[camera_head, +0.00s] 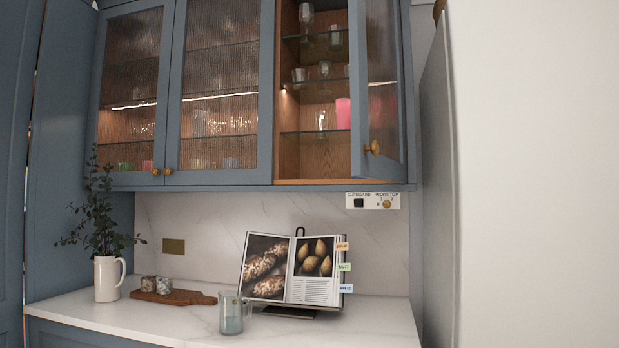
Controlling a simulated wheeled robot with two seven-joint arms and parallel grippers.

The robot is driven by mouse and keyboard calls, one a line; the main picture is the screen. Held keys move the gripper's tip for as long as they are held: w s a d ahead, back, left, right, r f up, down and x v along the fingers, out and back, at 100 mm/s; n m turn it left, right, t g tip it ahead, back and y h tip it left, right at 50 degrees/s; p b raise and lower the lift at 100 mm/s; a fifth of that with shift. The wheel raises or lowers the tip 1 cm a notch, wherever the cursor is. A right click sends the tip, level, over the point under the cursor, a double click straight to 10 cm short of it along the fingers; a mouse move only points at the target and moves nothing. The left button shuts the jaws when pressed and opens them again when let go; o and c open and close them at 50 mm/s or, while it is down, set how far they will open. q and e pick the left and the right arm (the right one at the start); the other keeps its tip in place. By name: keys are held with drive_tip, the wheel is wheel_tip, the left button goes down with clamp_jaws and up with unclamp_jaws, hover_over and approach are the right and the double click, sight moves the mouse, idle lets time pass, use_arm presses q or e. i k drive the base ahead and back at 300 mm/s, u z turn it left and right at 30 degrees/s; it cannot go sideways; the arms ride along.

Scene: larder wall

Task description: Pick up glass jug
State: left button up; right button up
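The glass jug (230,316) stands upright on the pale worktop, near its front edge. It is clear with a blue-green tint, and a handle seems to show on its right side. It stands in front of and to the left of an open book on a stand. Neither of my grippers is in view.
The worktop (370,330) also holds a white pitcher (107,280) with leafy stems, a wooden board (190,297) with two small pots, and the cookbook (290,268). Above, the right cupboard door (385,90) stands open. A pale upright surface (540,180) fills the right.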

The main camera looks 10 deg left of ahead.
sight(231, 320)
drive_tip(key=u, duration=2.05)
drive_tip(key=i, duration=2.8)
drive_tip(key=z, duration=2.25)
